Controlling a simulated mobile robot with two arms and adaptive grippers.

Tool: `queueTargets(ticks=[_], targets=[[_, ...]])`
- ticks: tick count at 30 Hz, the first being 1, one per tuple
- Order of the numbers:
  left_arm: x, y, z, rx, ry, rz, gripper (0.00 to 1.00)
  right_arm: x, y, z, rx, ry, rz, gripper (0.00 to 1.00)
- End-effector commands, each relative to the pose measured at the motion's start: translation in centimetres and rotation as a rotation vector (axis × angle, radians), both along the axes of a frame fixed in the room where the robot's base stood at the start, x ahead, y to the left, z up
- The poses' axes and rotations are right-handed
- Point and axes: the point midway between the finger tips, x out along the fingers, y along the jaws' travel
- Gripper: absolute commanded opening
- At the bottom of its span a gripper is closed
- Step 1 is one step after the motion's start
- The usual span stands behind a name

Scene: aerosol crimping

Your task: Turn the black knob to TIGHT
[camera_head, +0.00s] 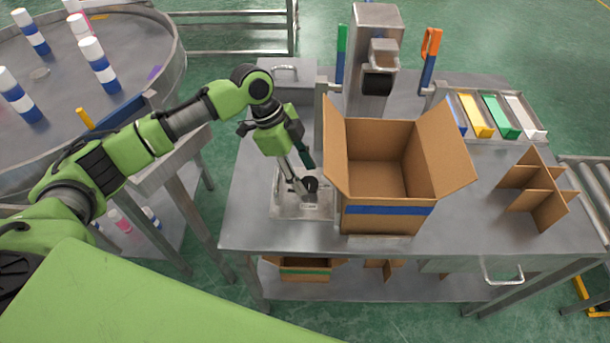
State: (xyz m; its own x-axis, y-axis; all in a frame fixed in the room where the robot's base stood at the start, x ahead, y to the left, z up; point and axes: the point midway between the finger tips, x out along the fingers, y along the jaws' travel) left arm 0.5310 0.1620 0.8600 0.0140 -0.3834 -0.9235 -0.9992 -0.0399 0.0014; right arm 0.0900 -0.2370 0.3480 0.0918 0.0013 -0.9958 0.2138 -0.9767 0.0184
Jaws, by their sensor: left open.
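The black knob (311,184) sits on a small metal fixture plate (290,208) at the left part of the steel workbench. My left gripper (301,180) reaches down over the plate from the left. Its jaws are open and its fingertips are right beside the knob, partly covering it. I cannot tell whether a finger touches the knob. The knob's pointer and any TIGHT mark are too small to read. My right gripper is not in view.
An open cardboard box (387,220) stands close to the right of the plate. Behind it is a metal machine (372,25) between two handled tools. Coloured trays (503,118) and a cardboard divider (535,190) are at right. A round table (60,60) with several cans is at left.

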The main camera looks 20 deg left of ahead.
Motion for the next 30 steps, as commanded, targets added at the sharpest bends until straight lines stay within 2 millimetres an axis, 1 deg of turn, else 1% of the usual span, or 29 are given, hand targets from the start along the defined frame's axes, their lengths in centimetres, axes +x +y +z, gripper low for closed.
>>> queueTargets(ticks=[3, 9, 12, 15, 20, 30], targets=[[0.1, 1.0, 2.4, 0.001, -0.005, 0.002, 0.46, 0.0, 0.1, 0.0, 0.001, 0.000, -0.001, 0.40], [0.0, 2.7, 6.3, 0.002, -0.005, 0.001, 0.46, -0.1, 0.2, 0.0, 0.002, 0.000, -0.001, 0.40], [0.0, 3.3, 7.9, 0.001, -0.004, 0.000, 0.46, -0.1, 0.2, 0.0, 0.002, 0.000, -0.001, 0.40], [-0.1, 3.7, 8.9, 0.002, -0.003, 0.000, 0.46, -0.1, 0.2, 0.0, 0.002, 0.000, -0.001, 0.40], [-0.1, 4.0, 9.7, 0.001, -0.001, -0.001, 0.46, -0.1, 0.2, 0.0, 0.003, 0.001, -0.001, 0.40], [-0.1, 4.0, 9.7, 0.001, -0.001, -0.001, 0.46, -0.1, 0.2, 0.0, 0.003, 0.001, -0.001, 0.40]])
